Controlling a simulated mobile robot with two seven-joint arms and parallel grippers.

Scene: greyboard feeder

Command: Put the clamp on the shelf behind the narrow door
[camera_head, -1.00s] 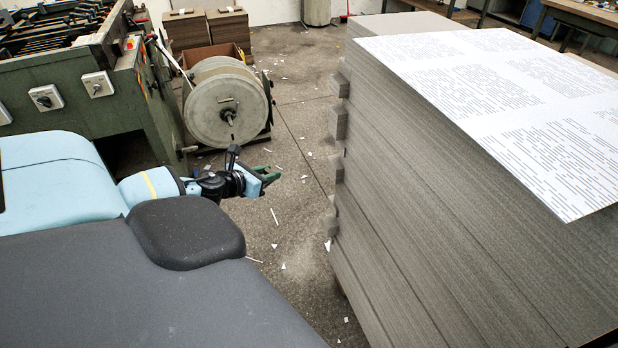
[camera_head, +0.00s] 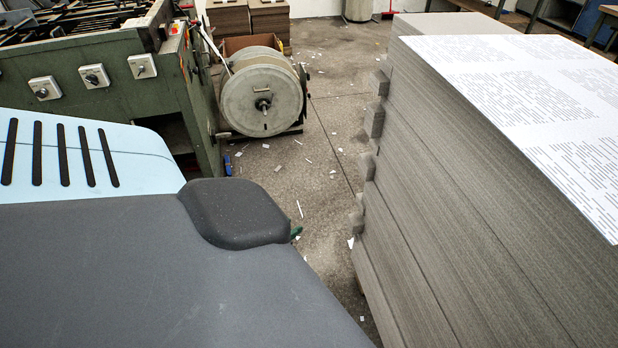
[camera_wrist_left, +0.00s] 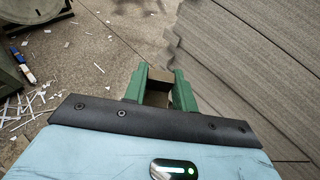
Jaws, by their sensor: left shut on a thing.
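In the left wrist view my left gripper (camera_wrist_left: 160,82) has two green fingers standing on either side of a small brownish thing. The fingers are shut on this thing, which I take to be the clamp (camera_wrist_left: 158,95); little of its shape shows. The gripper is over the floor, beside the board stack. In the head view my dark grey body hides the gripper, and only a bit of green shows past its edge. My right gripper is in neither view. I see no narrow door and no shelf behind one.
A tall greyboard stack (camera_head: 450,190) with a printed sheet (camera_head: 540,80) on top fills the right. A green machine (camera_head: 110,100) with switches stands at the left, a large reel (camera_head: 262,100) beyond it. Between reel and stack is open floor (camera_head: 325,160) with paper scraps.

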